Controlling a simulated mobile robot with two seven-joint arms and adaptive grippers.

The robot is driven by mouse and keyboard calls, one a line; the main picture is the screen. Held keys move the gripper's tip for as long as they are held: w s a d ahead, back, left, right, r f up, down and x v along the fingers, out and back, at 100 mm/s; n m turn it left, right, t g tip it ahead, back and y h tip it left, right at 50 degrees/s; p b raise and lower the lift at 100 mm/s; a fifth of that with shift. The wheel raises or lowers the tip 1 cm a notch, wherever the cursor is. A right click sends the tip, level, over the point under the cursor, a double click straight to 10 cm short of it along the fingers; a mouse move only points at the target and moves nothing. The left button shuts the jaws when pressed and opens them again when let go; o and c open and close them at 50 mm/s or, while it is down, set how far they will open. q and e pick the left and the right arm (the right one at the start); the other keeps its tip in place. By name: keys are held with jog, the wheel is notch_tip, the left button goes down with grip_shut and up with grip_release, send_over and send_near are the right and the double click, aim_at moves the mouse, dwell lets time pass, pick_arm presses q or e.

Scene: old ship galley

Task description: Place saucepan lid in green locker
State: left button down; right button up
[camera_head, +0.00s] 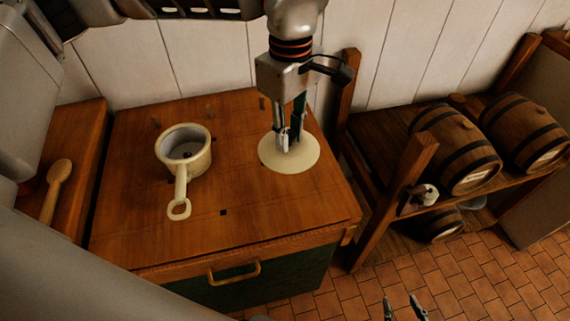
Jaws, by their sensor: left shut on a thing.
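The saucepan lid (305,160) is a round, flat cream disc lying at the right of a wooden top. My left gripper (289,143) comes down onto its middle from above and is shut on it; the fingers hide the part they grip. I cannot tell whether the lid is lifted off the wood. The green locker (300,277) is under this wooden top, with a dark green front and a brass handle (235,273); its inside is not visible. My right gripper (403,307) shows only its fingertips at the bottom edge, apart and empty, over the tiled floor.
A cream saucepan (198,165) stands on the wooden top, left of the lid, its handle toward the front. A wooden spoon (55,188) lies on a surface at the left. A wooden rack (407,175) with barrels (455,150) stands at the right. Tiled floor is clear in front.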

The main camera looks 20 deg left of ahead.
pick_arm(q)
notch_tip(320, 180, down, 10)
jog(key=shift+f+b, duration=0.1)
jog(key=shift+b, duration=0.35)
jog(key=shift+f, duration=0.15)
jog(key=c, duration=1.8)
grip_release()
notch_tip(320, 180, up, 12)
jog(key=shift+r+p, duration=0.2)
jog(key=shift+p, duration=0.45)
